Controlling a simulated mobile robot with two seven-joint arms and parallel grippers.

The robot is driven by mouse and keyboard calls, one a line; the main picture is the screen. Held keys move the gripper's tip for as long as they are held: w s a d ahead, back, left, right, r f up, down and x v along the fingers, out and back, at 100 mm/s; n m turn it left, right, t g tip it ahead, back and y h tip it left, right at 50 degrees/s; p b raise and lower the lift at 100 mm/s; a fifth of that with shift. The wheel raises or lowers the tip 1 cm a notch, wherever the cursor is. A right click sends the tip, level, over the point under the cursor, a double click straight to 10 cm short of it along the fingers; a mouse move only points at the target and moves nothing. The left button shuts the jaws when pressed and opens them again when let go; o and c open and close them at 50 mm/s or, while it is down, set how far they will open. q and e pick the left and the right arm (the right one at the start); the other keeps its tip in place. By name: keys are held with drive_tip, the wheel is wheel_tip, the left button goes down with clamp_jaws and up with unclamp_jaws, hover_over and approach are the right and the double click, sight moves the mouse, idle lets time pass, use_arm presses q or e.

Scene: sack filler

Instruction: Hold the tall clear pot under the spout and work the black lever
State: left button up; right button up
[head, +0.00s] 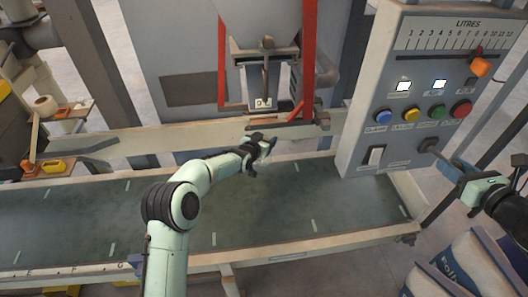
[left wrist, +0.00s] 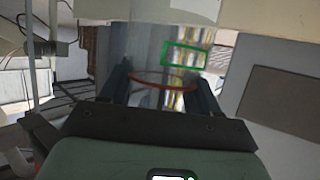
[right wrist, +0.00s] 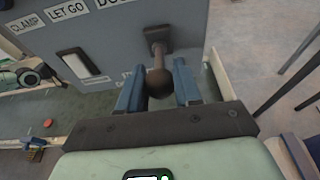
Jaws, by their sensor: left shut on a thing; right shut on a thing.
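The tall clear pot (left wrist: 146,45) stands between the fingers of my left gripper (left wrist: 162,92) in the left wrist view, with a red ring and a green outlined rectangle on it. My left gripper (head: 266,147) is shut on it. In the head view the pot is hard to make out. The spout (head: 262,102) hangs above and behind that gripper; I cannot tell whether the pot is directly under it. The black lever (head: 431,146) sticks out low on the grey control panel. Its round knob (right wrist: 159,82) is between the fingers of my right gripper (right wrist: 157,90), which is shut on it.
The control panel (head: 390,125) has several coloured buttons, a white switch and an orange slider on a litres scale. A green conveyor belt (head: 270,205) runs below, mostly clear. Red posts (head: 308,55) flank the spout. Printed sacks (head: 470,262) stand at the lower right.

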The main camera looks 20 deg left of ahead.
drive_tip(key=shift+f, duration=0.1)
drive_tip(key=shift+s+f, duration=0.15)
drive_tip(key=shift+f, duration=1.75)
wheel_tip(320, 180, up, 4)
drive_tip(key=o, duration=0.8)
drive_tip(key=v, duration=0.9)
drive_tip(key=shift+d+f, duration=0.15)
drive_tip(key=shift+f, duration=0.2)
